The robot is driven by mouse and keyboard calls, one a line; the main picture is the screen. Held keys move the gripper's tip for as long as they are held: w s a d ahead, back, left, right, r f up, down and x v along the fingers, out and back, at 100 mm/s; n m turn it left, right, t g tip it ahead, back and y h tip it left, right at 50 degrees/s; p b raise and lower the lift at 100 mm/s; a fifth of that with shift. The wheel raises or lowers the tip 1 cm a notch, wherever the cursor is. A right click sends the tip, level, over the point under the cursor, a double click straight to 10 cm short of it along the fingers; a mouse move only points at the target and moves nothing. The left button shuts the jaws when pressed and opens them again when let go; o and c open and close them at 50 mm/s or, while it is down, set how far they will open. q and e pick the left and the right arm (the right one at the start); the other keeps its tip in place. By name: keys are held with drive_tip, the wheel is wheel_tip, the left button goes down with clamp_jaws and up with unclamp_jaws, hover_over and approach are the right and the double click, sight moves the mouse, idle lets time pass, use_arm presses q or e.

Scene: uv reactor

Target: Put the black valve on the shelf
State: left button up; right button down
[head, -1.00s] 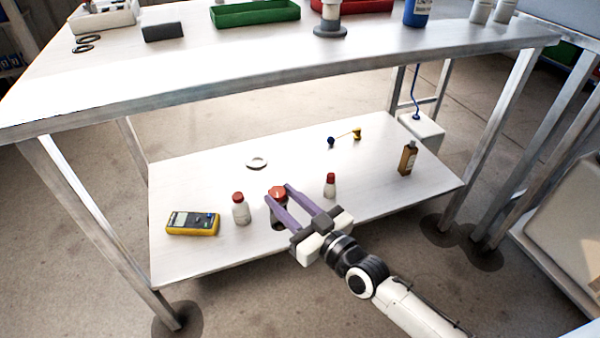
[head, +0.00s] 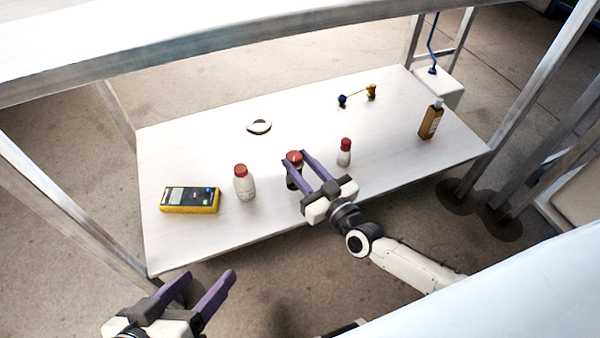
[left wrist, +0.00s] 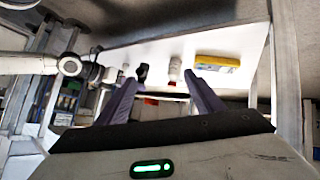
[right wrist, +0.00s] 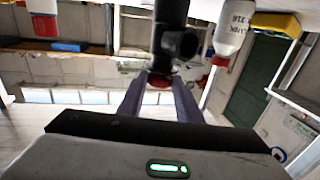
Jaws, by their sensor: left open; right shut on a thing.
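The black valve with a red top (head: 293,180) is between the fingers of my right gripper (head: 296,157), over the front middle of the lower shelf (head: 210,143). In the right wrist view its black body (right wrist: 171,45) fills the space past the fingertips, with the red part nearest the fingers. My right gripper is shut on the valve. I cannot tell whether the valve's base touches the shelf. My left gripper (head: 208,276) is open and empty, in front of and below the shelf's front edge; its open fingers also show in the left wrist view (left wrist: 158,85).
Red-capped white bottles stand left (head: 244,185) and right (head: 344,153) of the valve. A yellow multimeter (head: 190,199), a white ring (head: 259,126), a blue-and-yellow item (head: 358,95) and a brown bottle (head: 431,119) are also on the shelf.

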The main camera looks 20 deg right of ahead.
sight(291, 185)
wheel_tip(291, 185, down, 2)
drive_tip(key=shift+f+b, duration=0.1)
drive_tip(key=shift+b, duration=0.35)
drive_tip(key=shift+f, duration=0.3)
drive_tip(key=shift+r, duration=0.1)
drive_tip(key=c, duration=1.3)
unclamp_jaws()
use_arm(q)
drive_tip(key=shift+w+d+r+h, duration=0.1)
drive_tip(key=shift+d+r+h, duration=0.4)
drive_tip(key=shift+r, duration=0.25)
